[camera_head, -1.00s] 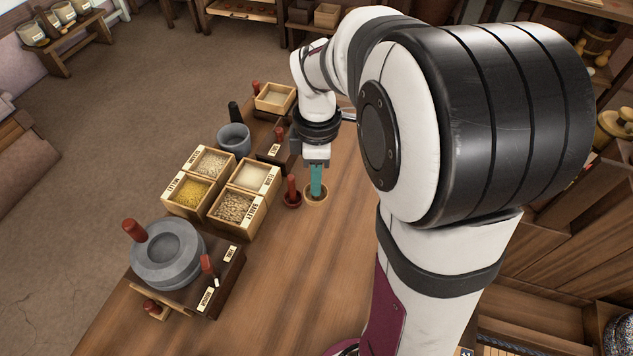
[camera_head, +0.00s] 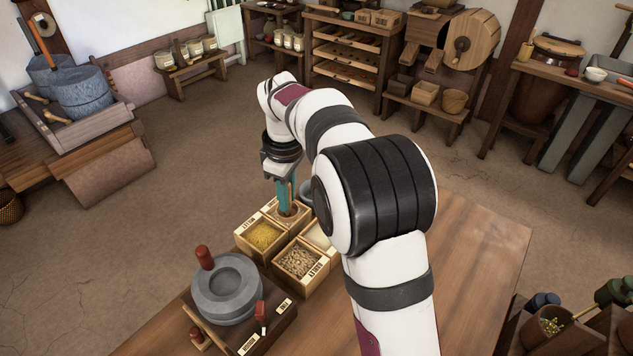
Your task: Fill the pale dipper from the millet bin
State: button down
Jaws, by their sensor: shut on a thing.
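My gripper (camera_head: 284,181) is shut on the teal handle (camera_head: 285,195) of the pale dipper (camera_head: 287,211). The dipper hangs upright at the back bin (camera_head: 267,209) of the four-bin group. I cannot tell if its cup is inside the bin or just above it, and its contents do not show. The millet bin (camera_head: 241,240), with yellow grain (camera_head: 263,235), stands just in front and to the left of the dipper.
A bin of tan grain (camera_head: 300,261) stands in front right; a pale-filled bin (camera_head: 320,235) is partly behind my arm. A grey stone quern (camera_head: 229,288) with a red handle sits nearer. The table (camera_head: 470,250) is clear on the right.

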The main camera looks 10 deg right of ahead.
jog(key=shift+w+a+f+n+y, duration=0.15)
jog(key=shift+w+a+f+n, duration=0.75)
jog(key=shift+f, duration=1.55)
jog(key=shift+w+a+f+n+y, duration=0.1)
jog(key=shift+w+a+f+n, duration=0.35)
jog(key=shift+a+f+n, duration=1.4)
jog(key=shift+w+a+f+n+y, duration=0.15)
jog(key=shift+w+a+f+n, duration=0.4)
jog(key=shift+f, duration=2.55)
jog(key=shift+w+d, duration=0.1)
jog(key=shift+w, duration=0.05)
notch_tip(320, 180, up, 8)
